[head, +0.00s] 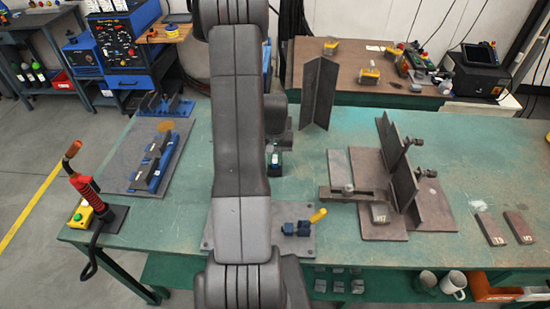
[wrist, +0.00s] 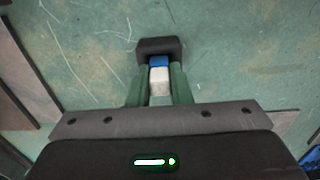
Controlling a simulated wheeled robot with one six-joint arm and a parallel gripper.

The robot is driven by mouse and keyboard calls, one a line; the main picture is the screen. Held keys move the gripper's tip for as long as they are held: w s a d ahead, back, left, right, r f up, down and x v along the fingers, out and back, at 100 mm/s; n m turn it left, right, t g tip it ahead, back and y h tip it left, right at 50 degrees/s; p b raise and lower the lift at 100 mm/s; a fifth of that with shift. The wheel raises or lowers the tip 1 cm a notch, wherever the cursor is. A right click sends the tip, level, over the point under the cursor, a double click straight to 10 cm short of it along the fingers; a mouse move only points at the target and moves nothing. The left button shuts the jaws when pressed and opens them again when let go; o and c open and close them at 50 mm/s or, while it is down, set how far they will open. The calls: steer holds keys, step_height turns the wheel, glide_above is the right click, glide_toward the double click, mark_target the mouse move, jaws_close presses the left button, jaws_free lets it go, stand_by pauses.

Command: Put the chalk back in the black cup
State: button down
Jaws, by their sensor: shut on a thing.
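In the wrist view my gripper (wrist: 160,82) has its two green fingers closed on a pale, whitish chalk (wrist: 159,76) with a blue part at its far end. The black cup (wrist: 160,44) is a dark, squarish shape right at the fingertips, and the blue end overlaps it. I cannot tell whether that end is inside the cup or only above it. In the head view my arm hides most of my gripper. A small dark piece low beside the arm, over the green table (head: 300,188), may be the cup; the chalk cannot be made out there.
Steel plates with an upright fixture (head: 396,180) stand right of my arm. A plate with blue clamps (head: 150,165) lies left, near a red-handled torch (head: 80,180). An angle piece (head: 319,92) stands behind. A yellow-handled tool (head: 304,225) lies in front. Table around the cup is bare.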

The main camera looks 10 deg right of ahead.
steer(key=c, duration=1.2)
jaws_free()
steer(key=shift+c, duration=0.2)
steer(key=shift+r, duration=0.15)
step_height(320, 180, up, 14)
steer(key=b, duration=0.1)
steer(key=shift+f, duration=0.2)
steer(key=shift+f, duration=0.15)
step_height(320, 180, down, 14)
steer(key=shift+r+p, duration=0.2)
steer(key=shift+p, duration=0.3)
steer(key=shift+r, duration=0.2)
